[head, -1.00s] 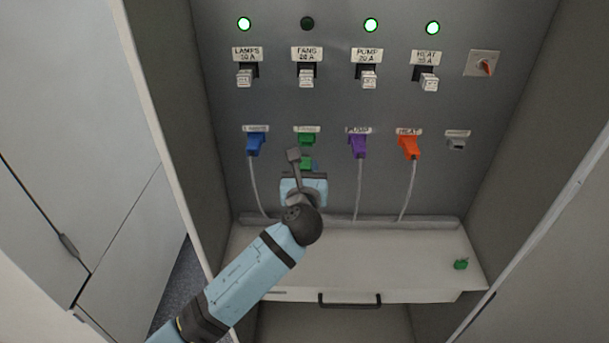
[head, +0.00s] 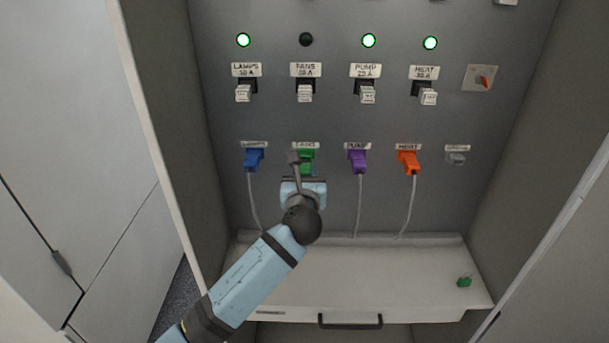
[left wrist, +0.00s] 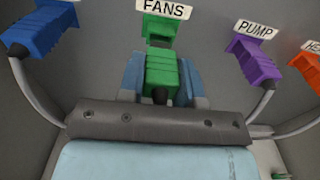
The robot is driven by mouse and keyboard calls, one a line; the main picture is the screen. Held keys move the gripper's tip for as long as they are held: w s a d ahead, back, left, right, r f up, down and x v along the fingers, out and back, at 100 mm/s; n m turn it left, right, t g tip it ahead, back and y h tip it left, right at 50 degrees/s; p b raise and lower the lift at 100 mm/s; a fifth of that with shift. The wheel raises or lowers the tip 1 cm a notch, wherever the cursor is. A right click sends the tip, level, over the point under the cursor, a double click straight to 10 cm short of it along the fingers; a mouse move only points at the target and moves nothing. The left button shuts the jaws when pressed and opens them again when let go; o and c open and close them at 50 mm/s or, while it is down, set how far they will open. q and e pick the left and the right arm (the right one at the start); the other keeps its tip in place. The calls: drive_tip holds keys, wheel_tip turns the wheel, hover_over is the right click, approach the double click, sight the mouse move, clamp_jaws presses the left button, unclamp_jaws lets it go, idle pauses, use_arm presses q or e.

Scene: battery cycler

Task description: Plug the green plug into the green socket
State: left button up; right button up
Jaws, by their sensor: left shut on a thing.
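The green plug (left wrist: 162,74) is held between the blue-grey fingers of my left gripper (left wrist: 162,80) in the left wrist view. The green socket (left wrist: 160,27) is on the panel under the FANS label, straight ahead of the plug. In the head view my left gripper (head: 303,168) is just below the socket (head: 306,153), and plug and socket look like one green patch. My right gripper is not in view.
Blue (head: 254,159), purple (head: 358,160) and orange (head: 409,161) plugs with grey cables sit on either side. A grey socket (head: 456,157) is at the right. A small green object (head: 464,281) lies on the shelf (head: 390,285). The FANS lamp (head: 306,39) is dark; the other lamps glow green.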

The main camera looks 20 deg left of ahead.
use_arm(q)
drive_tip(key=shift+p, duration=0.55)
idle(0.6)
drive_tip(key=shift+p, duration=0.4)
idle(0.6)
drive_tip(key=shift+p, duration=0.45)
drive_tip(key=shift+x, duration=0.8)
idle(0.7)
drive_tip(key=shift+p, duration=0.65)
drive_tip(key=shift+x, duration=0.75)
idle(0.6)
drive_tip(key=o, duration=0.8)
